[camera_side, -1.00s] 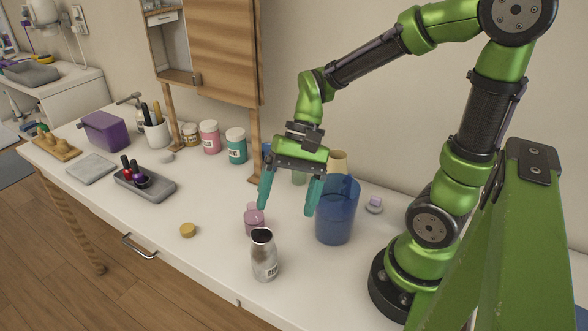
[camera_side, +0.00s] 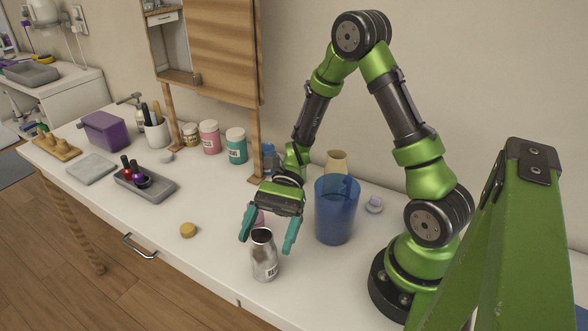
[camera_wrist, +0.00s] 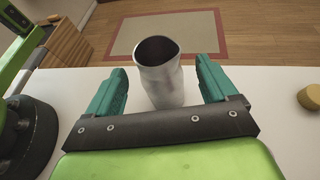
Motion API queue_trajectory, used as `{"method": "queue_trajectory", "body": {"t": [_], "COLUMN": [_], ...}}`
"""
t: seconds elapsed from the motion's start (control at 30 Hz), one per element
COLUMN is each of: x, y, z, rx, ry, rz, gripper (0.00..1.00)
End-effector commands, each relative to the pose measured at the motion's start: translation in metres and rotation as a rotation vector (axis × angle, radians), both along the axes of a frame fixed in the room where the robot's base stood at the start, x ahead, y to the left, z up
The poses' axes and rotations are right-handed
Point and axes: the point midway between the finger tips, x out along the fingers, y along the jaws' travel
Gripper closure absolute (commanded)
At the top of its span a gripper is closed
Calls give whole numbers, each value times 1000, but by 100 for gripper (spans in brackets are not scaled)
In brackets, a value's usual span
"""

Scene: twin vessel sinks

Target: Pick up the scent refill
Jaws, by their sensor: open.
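The scent refill appears to be the silver metal bottle (camera_side: 264,262) with a dark open mouth and a small, partly readable label. It stands upright near the table's front edge. The wrist view shows the bottle (camera_wrist: 165,85) between and a little beyond my two teal fingers. My gripper (camera_side: 266,246) is open, tilted down toward the bottle, one finger to each side of its upper part. I see gaps between the bottle and both fingers in the wrist view, so it is not gripped. A pink jar (camera_side: 260,218) behind the bottle is mostly hidden by my gripper.
A blue translucent cup (camera_side: 335,215) stands close on the right. A round yellowish lid (camera_side: 188,230) lies to the left. A grey tray (camera_side: 160,190) with small bottles is farther left. The white tabletop (camera_side: 215,265) is clear left of the bottle.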

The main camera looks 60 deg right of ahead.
Motion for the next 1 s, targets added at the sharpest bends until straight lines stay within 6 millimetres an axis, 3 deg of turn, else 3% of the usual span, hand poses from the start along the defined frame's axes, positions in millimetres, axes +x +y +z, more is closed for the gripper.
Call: {"method": "queue_trajectory", "body": {"t": [0.13, 0.3, 0.6, 1.0], "x": [-1, -5, -5, -5], "y": [1, 23, 28, 27], "z": [-26, -32, -34, -33], "rx": [1, 0, -1, -1], "ry": [5, 0, -1, -1], "rz": [0, 3, 1, 0], "gripper": [14, 14, 14, 76]}}
